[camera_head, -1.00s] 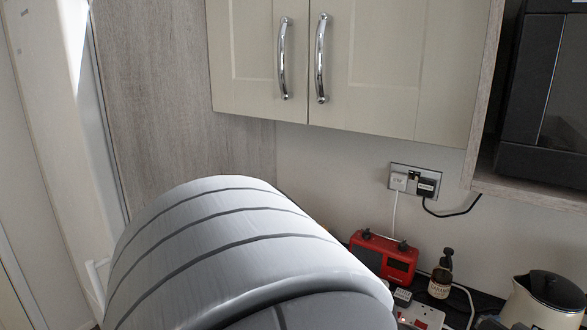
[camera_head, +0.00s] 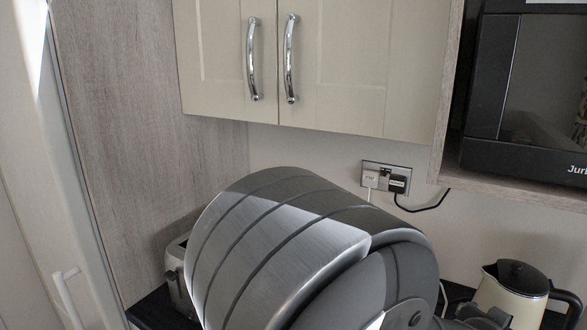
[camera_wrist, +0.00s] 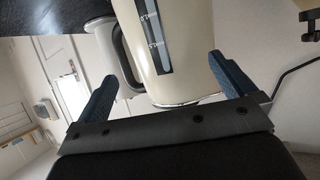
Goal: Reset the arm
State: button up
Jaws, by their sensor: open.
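My gripper (camera_wrist: 162,68) shows in the wrist view with its two blue fingers spread wide. It is open, and I see nothing gripped between the fingers. In the head view the cream kettle (camera_head: 500,303) with a black lid stands at the lower right.
Cream wall cupboards (camera_head: 340,70) with chrome handles hang above my arm. A black microwave (camera_head: 490,90) sits on a shelf at upper right. A wall socket (camera_head: 385,178) has plugs and cables. A toaster (camera_head: 178,272) stands left of my arm, partly hidden.

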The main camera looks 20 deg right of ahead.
jog(key=v, duration=0.8)
jog(key=x, duration=1)
jog(key=v, duration=1)
jog(key=s+d+m+y, duration=0.8)
jog(key=d+m+y, duration=0.3)
jog(key=d+m, duration=0.1)
jog(key=shift+s+f+m, duration=0.3)
jog(key=shift+s+f, duration=0.1)
jog(key=shift+f, duration=0.05)
dwell(0.9)
